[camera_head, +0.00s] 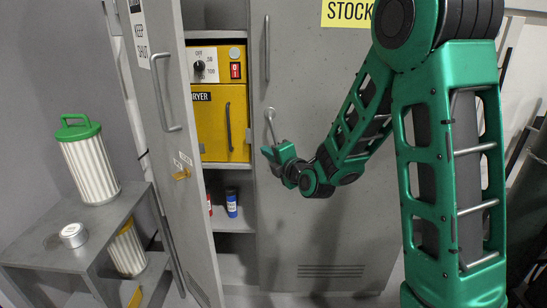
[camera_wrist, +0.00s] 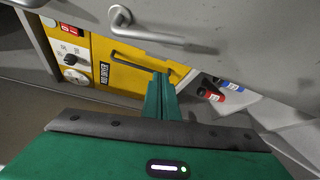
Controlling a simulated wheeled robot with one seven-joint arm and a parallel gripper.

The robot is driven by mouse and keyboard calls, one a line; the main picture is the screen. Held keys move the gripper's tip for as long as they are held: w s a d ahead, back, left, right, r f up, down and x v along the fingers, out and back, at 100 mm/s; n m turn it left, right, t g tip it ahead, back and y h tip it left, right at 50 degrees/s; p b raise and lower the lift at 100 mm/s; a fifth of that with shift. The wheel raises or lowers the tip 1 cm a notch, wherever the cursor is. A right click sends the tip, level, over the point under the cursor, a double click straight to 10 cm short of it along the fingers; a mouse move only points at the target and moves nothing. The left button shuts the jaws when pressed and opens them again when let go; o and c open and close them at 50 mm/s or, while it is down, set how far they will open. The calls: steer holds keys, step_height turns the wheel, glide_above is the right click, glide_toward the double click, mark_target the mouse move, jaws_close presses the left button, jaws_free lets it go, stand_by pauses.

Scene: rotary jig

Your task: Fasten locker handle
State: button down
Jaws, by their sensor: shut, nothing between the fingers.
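The grey locker has a right door (camera_head: 330,215) that stands closed and a left door (camera_head: 186,235) that stands open. On the right door, near its left edge, is a silver lever handle (camera_head: 271,122), hanging roughly straight down. The wrist view shows the same lever handle (camera_wrist: 150,33) across the top, its round base at the left end. My gripper (camera_head: 269,153) is shut and empty, close below the lever's tip in the head view. In the wrist view my gripper's fingertips (camera_wrist: 160,79) are apart from the lever, with the yellow dryer box behind them.
The open left door carries a bar handle (camera_head: 166,95) and a small yellow latch (camera_head: 181,174). Inside are the yellow dryer box (camera_head: 220,122) and a blue bottle (camera_head: 231,203). A side table (camera_head: 75,253) at left holds a ribbed green-lidded canister (camera_head: 89,165) and a tin (camera_head: 73,235).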

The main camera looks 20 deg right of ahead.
steer(key=shift+w+d+r, duration=0.1)
steer(key=shift+w+d, duration=0.65)
steer(key=shift+w, duration=0.25)
steer(key=shift+w+d+r, duration=0.1)
steer(key=shift+w+d, duration=0.65)
steer(key=shift+w, duration=0.2)
steer(key=shift+s+d+r, duration=0.1)
